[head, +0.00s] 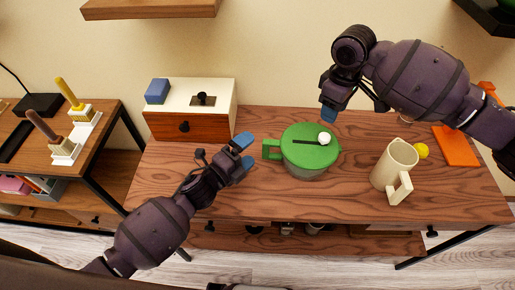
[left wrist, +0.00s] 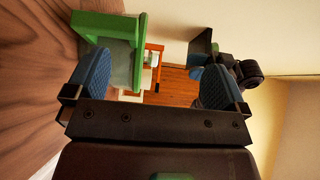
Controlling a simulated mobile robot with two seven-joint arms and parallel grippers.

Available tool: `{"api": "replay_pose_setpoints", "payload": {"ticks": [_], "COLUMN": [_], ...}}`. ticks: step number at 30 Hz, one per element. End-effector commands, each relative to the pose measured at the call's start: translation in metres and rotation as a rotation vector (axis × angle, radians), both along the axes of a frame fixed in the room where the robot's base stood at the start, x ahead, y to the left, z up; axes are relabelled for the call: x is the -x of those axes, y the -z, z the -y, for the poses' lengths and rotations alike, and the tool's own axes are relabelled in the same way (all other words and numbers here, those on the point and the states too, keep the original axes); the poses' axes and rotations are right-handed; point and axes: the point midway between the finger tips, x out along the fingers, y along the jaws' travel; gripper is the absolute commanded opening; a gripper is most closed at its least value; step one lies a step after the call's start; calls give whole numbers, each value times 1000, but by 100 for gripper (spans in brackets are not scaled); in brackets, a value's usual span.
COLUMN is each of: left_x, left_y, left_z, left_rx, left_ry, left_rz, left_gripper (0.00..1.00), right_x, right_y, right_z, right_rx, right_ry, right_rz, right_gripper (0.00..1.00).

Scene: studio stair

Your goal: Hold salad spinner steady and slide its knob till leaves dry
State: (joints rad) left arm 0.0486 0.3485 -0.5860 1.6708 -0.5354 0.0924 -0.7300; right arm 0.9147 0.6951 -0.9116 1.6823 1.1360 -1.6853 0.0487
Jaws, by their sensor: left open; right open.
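The salad spinner (head: 308,158) stands upright on the wooden table, with a green lid and a green side handle (head: 271,149) pointing left. Its white knob (head: 324,138) sits at the right end of a dark slot in the lid. My left gripper (head: 242,154) is open and empty, just left of the handle and apart from it. In the left wrist view the green handle (left wrist: 122,45) shows beyond the open fingers (left wrist: 152,85), nearer the left one. My right gripper (head: 330,104) is open above and behind the lid, apart from the knob. Leaves are not visible.
A cream pitcher (head: 396,167) stands right of the spinner, with a yellow ball (head: 421,150) and an orange board (head: 456,146) beyond it. A white and wooden box (head: 190,116) with a blue block (head: 158,91) is at the back left. The table front is clear.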

Motion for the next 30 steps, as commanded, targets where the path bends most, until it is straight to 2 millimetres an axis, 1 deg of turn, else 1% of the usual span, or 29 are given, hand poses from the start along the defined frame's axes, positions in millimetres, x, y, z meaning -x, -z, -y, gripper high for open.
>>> {"api": "replay_pose_setpoints", "payload": {"ticks": [6,13,15,21,27,30], "left_x": [0,1,-10,-34,-52,-56], "left_y": [35,69,66,66,67,67], "left_z": [0,0,8,27,40,44], "left_rx": [4,4,6,5,4,4], "left_ry": [-4,-3,0,-1,-2,-2], "left_rz": [-7,-7,-1,-2,-3,-3], "left_gripper": [100,100,100,100,100,100], "right_x": [0,0,0,0,0,0], "right_y": [0,0,0,0,0,0], "right_z": [0,0,0,0,0,0], "right_rx": [0,0,0,0,0,0], "right_ry": [0,0,0,0,0,0], "right_rz": [0,0,0,0,0,0], "right_gripper": [43,43,43,43,43,43]}}
